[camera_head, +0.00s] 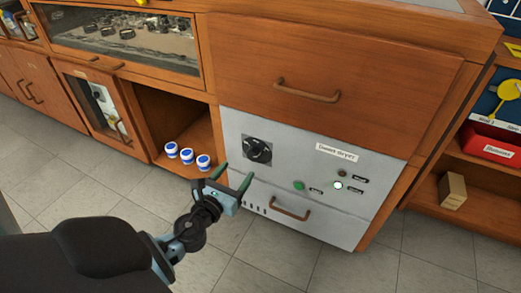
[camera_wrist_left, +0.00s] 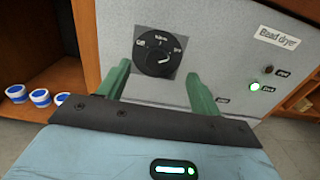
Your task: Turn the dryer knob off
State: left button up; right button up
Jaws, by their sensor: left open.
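The dryer knob (camera_head: 257,150) is a round black dial on a dark square plate, set in the grey front panel (camera_head: 300,160) of the bead dryer. In the left wrist view, the knob (camera_wrist_left: 158,55) has markings around its upper edge, with "Off" at the left; its exact pointer setting is hard to read. My left gripper (camera_head: 232,176) is open and empty, its green fingers pointing toward the panel just below and left of the knob in the head view. In the wrist view the knob appears between and beyond the fingertips, apparently apart from them. My right gripper is not in view.
A green light (camera_wrist_left: 254,86) glows on the panel, right of the knob. A handle (camera_head: 291,210) sticks out below it, and a wooden drawer (camera_head: 330,75) is above. Several blue-and-white jars (camera_head: 187,156) stand in the open shelf to the left. Floor in front is clear.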

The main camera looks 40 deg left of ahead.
aim_at(252, 157)
pick_arm(q)
jog(key=shift+m, duration=0.3)
jog(key=w+f+b, duration=0.1)
jog(key=w, duration=0.1)
jog(key=w+a+f+b, duration=0.1)
jog(key=w, duration=0.2)
jog(key=w+a+f, duration=0.1)
jog(key=w, duration=0.2)
jog(key=shift+b, duration=0.4)
jog(key=shift+w+a, duration=0.1)
jog(key=shift+w, duration=0.35)
jog(key=shift+w+r, duration=0.1)
jog(key=shift+w, duration=0.05)
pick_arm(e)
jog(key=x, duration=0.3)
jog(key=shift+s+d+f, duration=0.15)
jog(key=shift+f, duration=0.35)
pick_arm(q)
jog(key=shift+c, duration=0.3)
